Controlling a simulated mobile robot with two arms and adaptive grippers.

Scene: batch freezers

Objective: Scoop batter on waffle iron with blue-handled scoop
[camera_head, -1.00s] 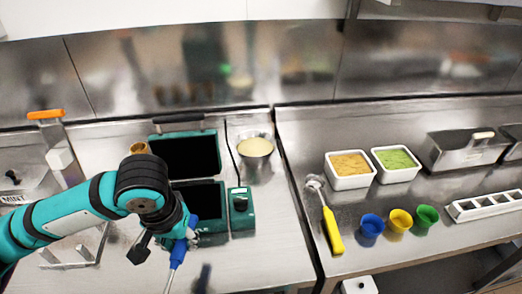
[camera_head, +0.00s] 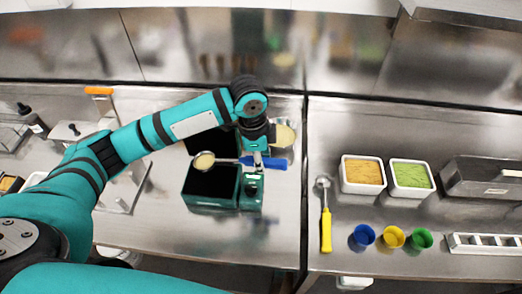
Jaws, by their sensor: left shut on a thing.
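My left gripper (camera_head: 259,160) is shut on the blue handle of the scoop (camera_head: 272,163). The scoop's round bowl (camera_head: 204,160) points left and holds pale yellow batter. It is over the rear part of the open waffle iron's black lower plate (camera_head: 210,184). The iron's raised lid is partly hidden by my left arm. The metal batter container (camera_head: 287,137) stands behind and right of the gripper, partly covered by it. My right gripper is not in view.
On the right counter lie a yellow-handled scoop (camera_head: 326,228), tubs of orange (camera_head: 362,170) and green (camera_head: 411,175) food, and blue (camera_head: 362,236), yellow (camera_head: 392,236) and green (camera_head: 420,238) cups. The counter in front of the iron is clear.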

